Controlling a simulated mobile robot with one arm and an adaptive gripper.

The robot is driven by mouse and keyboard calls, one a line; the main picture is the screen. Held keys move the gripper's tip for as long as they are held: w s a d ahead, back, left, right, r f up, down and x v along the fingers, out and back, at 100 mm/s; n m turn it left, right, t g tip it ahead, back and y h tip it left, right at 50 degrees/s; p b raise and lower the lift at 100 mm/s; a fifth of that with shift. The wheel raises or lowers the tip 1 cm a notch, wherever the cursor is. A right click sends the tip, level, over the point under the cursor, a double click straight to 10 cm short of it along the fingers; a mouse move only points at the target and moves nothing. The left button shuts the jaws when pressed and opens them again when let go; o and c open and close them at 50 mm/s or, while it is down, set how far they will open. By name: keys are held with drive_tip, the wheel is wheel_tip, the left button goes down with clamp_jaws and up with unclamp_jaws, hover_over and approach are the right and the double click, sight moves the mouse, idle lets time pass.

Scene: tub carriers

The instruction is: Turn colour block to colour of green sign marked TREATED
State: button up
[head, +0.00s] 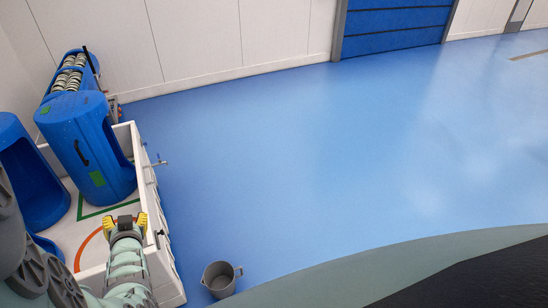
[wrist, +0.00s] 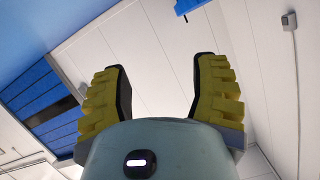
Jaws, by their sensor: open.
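My gripper (head: 125,222) has yellow ribbed fingers and is over the near part of the white-walled enclosure at the left of the head view. In the wrist view my gripper (wrist: 160,65) is open, with nothing between its fingers. A large blue tub (head: 88,140) stands upright in the enclosure, beyond my gripper and apart from it. It bears a green patch (head: 97,178) low on its side and a black handle. No sign reading TREATED can be made out in either view. I cannot tell which thing is the colour block.
Another blue tub (head: 28,175) stands at the far left. A grey bucket (head: 219,279) stands on the floor outside. The blue floor (head: 320,160) to the right is clear up to the blue door (head: 395,28).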

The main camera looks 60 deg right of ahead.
drive_tip(key=shift+w+a+r+t, duration=0.1)
drive_tip(key=shift+a+r+t, duration=0.1)
drive_tip(key=shift+r, duration=0.25)
drive_tip(key=shift+w+a+r+t, duration=0.1)
drive_tip(key=shift+a+r+t, duration=0.1)
drive_tip(key=shift+r, duration=0.25)
